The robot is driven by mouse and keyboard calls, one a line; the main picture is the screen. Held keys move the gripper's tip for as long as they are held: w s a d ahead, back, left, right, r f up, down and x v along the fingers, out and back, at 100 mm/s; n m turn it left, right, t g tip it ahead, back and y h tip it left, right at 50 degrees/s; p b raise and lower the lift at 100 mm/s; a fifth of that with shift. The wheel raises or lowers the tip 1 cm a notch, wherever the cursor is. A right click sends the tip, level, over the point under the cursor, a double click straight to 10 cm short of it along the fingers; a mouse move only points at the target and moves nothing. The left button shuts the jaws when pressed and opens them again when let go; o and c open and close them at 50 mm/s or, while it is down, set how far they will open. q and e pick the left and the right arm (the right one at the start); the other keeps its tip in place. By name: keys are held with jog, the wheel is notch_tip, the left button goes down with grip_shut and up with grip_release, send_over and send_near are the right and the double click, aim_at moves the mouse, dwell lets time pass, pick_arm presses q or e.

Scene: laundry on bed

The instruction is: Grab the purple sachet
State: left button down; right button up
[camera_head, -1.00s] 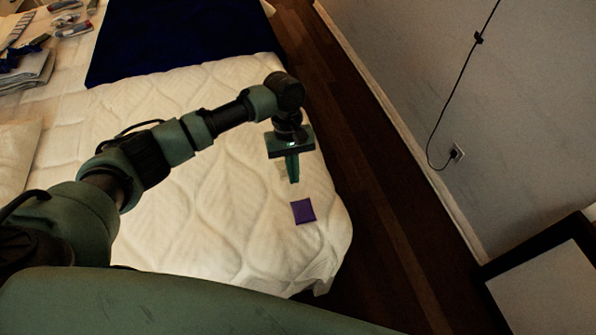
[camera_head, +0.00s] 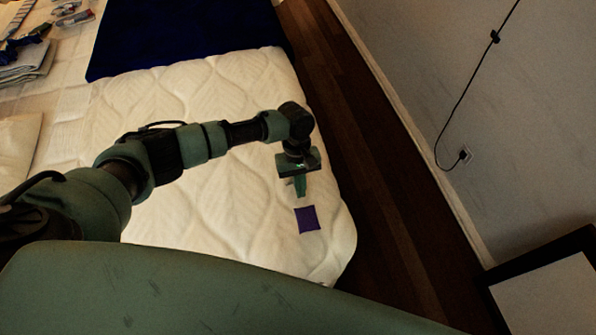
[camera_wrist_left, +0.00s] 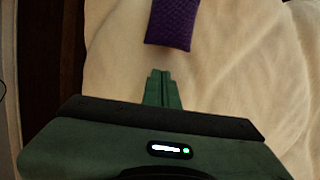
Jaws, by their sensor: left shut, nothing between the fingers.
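The purple sachet (camera_head: 307,220) lies flat on the white quilted bed near its right corner. In the left wrist view the purple sachet (camera_wrist_left: 173,22) is at the top, cut off by the frame edge, with a woven texture. My left gripper (camera_head: 300,192) points down just behind the sachet in the head view, apart from it. In the left wrist view the left gripper's (camera_wrist_left: 162,74) fingertips are together and empty, a short gap from the sachet's near edge. My right gripper is not in view.
The white bed (camera_head: 215,215) is clear around the sachet. A dark blue cloth (camera_head: 185,35) covers its far part. Folded laundry (camera_head: 28,62) and small items lie at upper left. Dark wooden floor (camera_head: 385,200) runs along the bed's right edge, then a wall (camera_head: 450,70).

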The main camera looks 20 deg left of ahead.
aim_at(310, 226)
pick_arm(q)
jog(key=shift+s+d+r, duration=0.15)
jog(key=shift+s+d, duration=0.1)
jog(key=shift+s, duration=0.2)
jog(key=shift+s+d+r, duration=0.1)
jog(key=shift+s+d, duration=0.15)
jog(key=shift+s, duration=0.2)
jog(key=shift+s+d+f+p, duration=0.1)
jog(key=shift+s+d+p, duration=0.1)
jog(key=shift+p, duration=0.1)
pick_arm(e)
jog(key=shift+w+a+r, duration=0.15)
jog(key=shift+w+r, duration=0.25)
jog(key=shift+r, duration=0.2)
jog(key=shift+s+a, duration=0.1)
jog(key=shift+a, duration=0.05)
